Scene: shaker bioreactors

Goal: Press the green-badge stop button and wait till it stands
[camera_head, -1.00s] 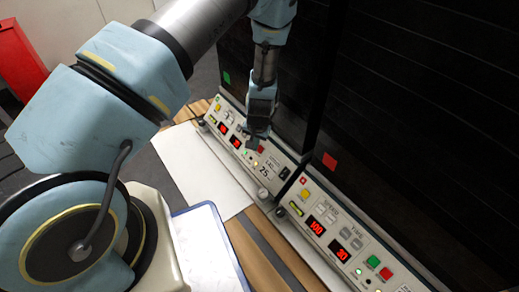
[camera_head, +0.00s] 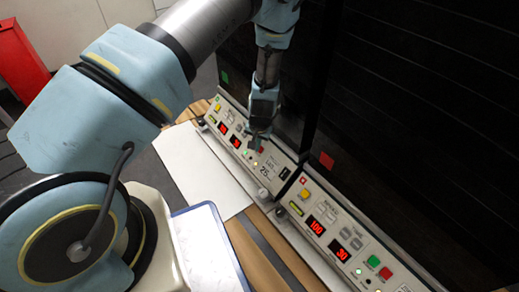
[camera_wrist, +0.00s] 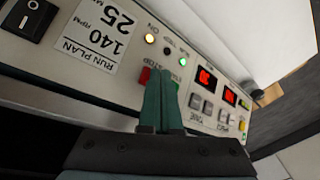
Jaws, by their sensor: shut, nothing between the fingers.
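The green badge (camera_head: 225,78) is on the dark shaker at the left, above its own control panel (camera_head: 222,146). The red stop button (camera_head: 262,150) is on that panel, and it also shows in the wrist view (camera_wrist: 145,75), partly covered by my fingers. The green button (camera_wrist: 173,88) beside it is also partly covered. My gripper (camera_head: 256,145) is shut and empty. Its fingertips in the wrist view (camera_wrist: 163,74) are over the panel between the two buttons; I cannot tell whether they touch it. The panel's red displays (camera_wrist: 206,78) are lit, their digits unclear.
A second shaker with a red badge (camera_head: 327,160) stands at the right, its displays (camera_head: 315,225) reading 100 and 30. A label (camera_wrist: 105,38) reads run plan 140 rpm. A white sheet (camera_head: 200,175) lies on the bench before the panels.

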